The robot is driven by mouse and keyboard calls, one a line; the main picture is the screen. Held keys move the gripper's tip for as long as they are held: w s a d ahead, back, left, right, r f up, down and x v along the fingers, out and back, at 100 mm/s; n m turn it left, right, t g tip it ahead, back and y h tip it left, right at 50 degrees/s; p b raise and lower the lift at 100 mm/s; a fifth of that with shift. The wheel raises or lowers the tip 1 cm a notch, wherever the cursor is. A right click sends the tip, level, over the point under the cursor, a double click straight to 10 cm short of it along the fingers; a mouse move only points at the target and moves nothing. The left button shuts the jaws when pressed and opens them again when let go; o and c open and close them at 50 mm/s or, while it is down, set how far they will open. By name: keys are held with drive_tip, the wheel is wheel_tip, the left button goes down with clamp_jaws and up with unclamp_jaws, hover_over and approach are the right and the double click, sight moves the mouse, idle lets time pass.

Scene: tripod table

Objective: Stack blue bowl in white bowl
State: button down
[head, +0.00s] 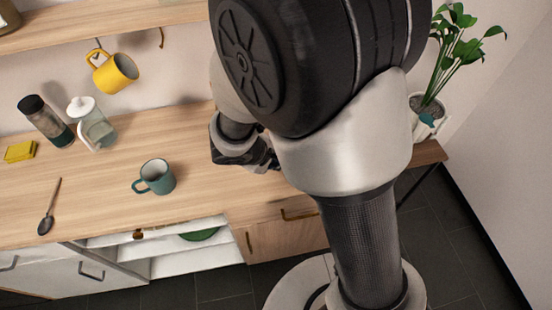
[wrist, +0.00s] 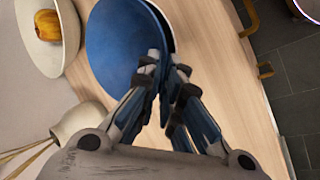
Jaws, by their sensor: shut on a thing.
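The blue bowl (wrist: 122,45) fills the upper middle of the wrist view, at my fingertips. My gripper (wrist: 167,68) is shut on its near rim. A thin pale edge (wrist: 166,22) shows along the bowl's right side; I cannot tell whether it is a white bowl under it or how deep the blue bowl sits. In the head view my arm hides both bowls, and only part of my gripper (head: 262,158) shows over the counter.
A cream bowl (wrist: 70,28) with a yellow-orange fruit (wrist: 47,25) and a cream vase (wrist: 82,120) stand left in the wrist view. In the head view, a teal mug (head: 157,177), a lidded jar (head: 95,128) and a spoon (head: 48,212) occupy the wooden counter (head: 100,205).

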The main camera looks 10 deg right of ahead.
drive_tip(key=shift+f+b, duration=0.3)
drive_tip(key=shift+b, duration=0.15)
drive_tip(key=c, duration=1.8)
unclamp_jaws()
drive_tip(key=shift+r+p, duration=0.4)
drive_tip(key=shift+p, duration=0.15)
drive_tip(key=p+v, duration=0.5)
drive_tip(key=v, duration=0.7)
drive_tip(key=s+d+r+m+g+y, duration=0.1)
drive_tip(key=s+d+r+m+y, duration=0.1)
drive_tip(key=s+d+r+m, duration=0.5)
drive_tip(key=shift+s+d+r+m+t+y, duration=0.25)
drive_tip(key=shift+s+d+r+y, duration=0.15)
drive_tip(key=shift+s+r, duration=0.9)
drive_tip(key=shift+s+d+r+m+t+y, duration=0.25)
drive_tip(key=shift+s+r+y, duration=0.3)
drive_tip(key=shift+s+r, duration=0.75)
drive_tip(key=shift+s+d+r+m+t+y, duration=0.25)
drive_tip(key=shift+s+d+r+y, duration=0.2)
drive_tip(key=shift+s+r, duration=0.85)
